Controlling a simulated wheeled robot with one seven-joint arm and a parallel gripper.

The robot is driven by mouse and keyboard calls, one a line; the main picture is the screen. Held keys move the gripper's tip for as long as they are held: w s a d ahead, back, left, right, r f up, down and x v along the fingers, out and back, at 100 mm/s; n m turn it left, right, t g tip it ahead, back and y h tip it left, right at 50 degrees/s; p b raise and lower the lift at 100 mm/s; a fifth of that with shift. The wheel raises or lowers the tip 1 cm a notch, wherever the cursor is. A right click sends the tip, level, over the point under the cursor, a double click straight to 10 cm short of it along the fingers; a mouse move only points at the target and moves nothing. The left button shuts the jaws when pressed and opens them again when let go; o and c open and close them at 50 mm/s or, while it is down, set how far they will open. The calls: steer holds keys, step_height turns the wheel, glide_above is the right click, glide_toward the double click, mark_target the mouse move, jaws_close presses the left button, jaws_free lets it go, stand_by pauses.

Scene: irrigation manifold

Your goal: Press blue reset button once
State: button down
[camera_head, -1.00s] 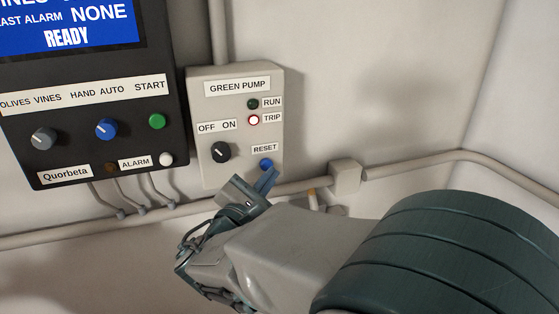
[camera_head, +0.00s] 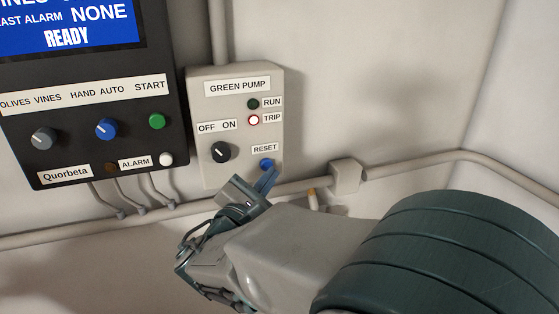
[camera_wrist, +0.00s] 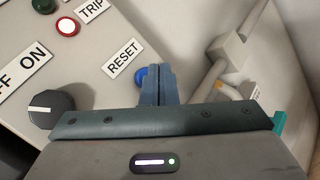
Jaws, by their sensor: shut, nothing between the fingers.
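The blue reset button (camera_head: 266,164) sits low on the right of the grey GREEN PUMP box (camera_head: 200,100), below the RESET label (camera_head: 264,148). In the wrist view the button (camera_wrist: 140,75) shows just beside and partly behind the fingers. My gripper (camera_head: 272,172) is shut and empty, with its fingertips at the lower edge of the button. In the wrist view the closed fingers (camera_wrist: 157,72) cover part of the button. I cannot tell whether the tips touch it.
An OFF/ON black knob (camera_head: 221,152) is left of the button. A dark control panel (camera_head: 185,120) with knobs and a green START button (camera_head: 157,121) stands further left. A conduit (camera_head: 410,166) with a junction box (camera_head: 345,176) runs below and right.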

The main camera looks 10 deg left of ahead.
stand_by(0.4)
steer(key=shift+w+a, duration=0.2)
steer(key=shift+w, duration=0.1)
steer(key=shift+w+a, duration=0.3)
steer(key=shift+w, duration=0.1)
stand_by(0.8)
steer(key=shift+s+d, duration=0.5)
steer(key=shift+s, duration=0.25)
steer(key=s+d, duration=0.1)
steer(key=s, duration=0.2)
steer(key=s+d, duration=0.1)
steer(key=shift+s+d, duration=0.15)
steer(key=shift+d, duration=0.15)
stand_by(0.3)
stand_by(0.4)
